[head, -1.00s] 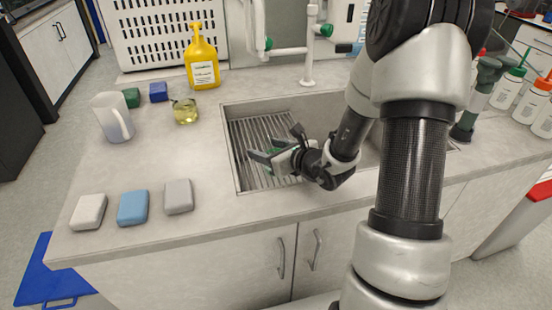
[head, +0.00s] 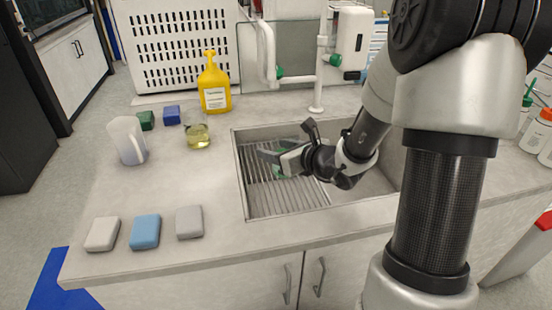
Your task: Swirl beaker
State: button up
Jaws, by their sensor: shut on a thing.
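A small clear glass beaker (head: 198,136) with yellow liquid in its lower part stands upright on the counter, left of the sink and in front of the yellow bottle. My gripper (head: 270,156) is over the left part of the sink, pointing left, to the right of this beaker and apart from it. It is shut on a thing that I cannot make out. Grey and green shapes show at and below its fingertips, too small to tell apart.
The sink (head: 243,182) has a ribbed drainer. A yellow bottle (head: 214,88), a white jug (head: 127,140), a green block (head: 146,120) and a blue block (head: 171,115) stand behind. White (head: 103,233), blue (head: 145,231) and grey (head: 189,222) blocks lie in front. The counter between is clear.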

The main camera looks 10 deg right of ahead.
notch_tip(320, 180, up, 6)
jog(key=p, duration=0.3)
jog(key=shift+f, duration=0.2)
